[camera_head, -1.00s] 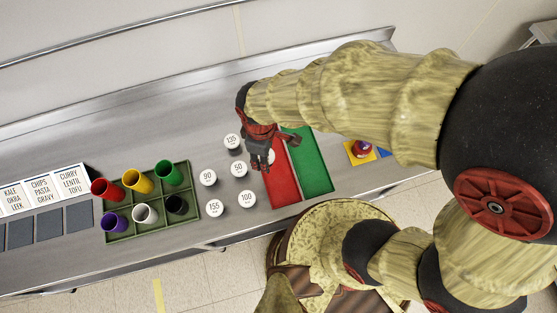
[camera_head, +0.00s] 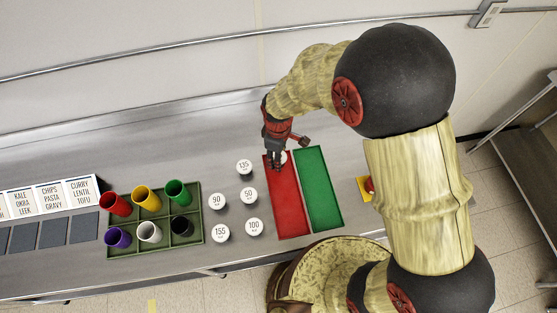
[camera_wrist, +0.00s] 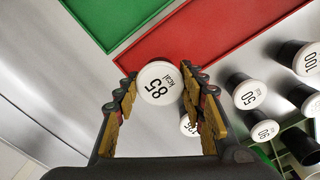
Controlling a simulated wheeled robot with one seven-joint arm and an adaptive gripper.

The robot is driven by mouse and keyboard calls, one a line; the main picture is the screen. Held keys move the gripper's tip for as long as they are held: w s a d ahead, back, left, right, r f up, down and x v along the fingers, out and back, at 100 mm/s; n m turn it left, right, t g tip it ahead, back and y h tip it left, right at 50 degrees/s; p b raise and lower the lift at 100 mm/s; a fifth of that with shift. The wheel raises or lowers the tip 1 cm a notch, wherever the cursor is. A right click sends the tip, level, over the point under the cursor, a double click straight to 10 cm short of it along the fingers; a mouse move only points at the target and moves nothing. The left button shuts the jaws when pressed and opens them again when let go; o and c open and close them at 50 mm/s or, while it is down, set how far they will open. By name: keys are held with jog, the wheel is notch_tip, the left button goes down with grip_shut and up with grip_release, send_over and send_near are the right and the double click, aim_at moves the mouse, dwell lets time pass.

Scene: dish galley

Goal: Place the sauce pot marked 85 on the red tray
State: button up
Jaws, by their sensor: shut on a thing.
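The sauce pot marked 85 (camera_wrist: 160,84) is between my gripper's fingers (camera_wrist: 163,98) in the wrist view, its white lid facing the camera. My gripper (camera_head: 277,152) is shut on it. In the head view the pot (camera_head: 283,157) is mostly hidden by my gripper, with a bit of its white lid showing at the far end of the red tray (camera_head: 290,205). The red tray also shows in the wrist view (camera_wrist: 220,32), just beyond the pot. I cannot tell whether the pot touches the tray.
The green tray (camera_head: 319,190) lies right of the red one. A green crate (camera_head: 199,212) holds several coloured cups. The red tray's near part is clear.

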jog(key=shift+w+f, duration=0.2)
jog(key=shift+f, duration=1.6)
jog(key=shift+f, duration=0.1)
jog(key=o, duration=1.1)
jog(key=shift+o, duration=0.2)
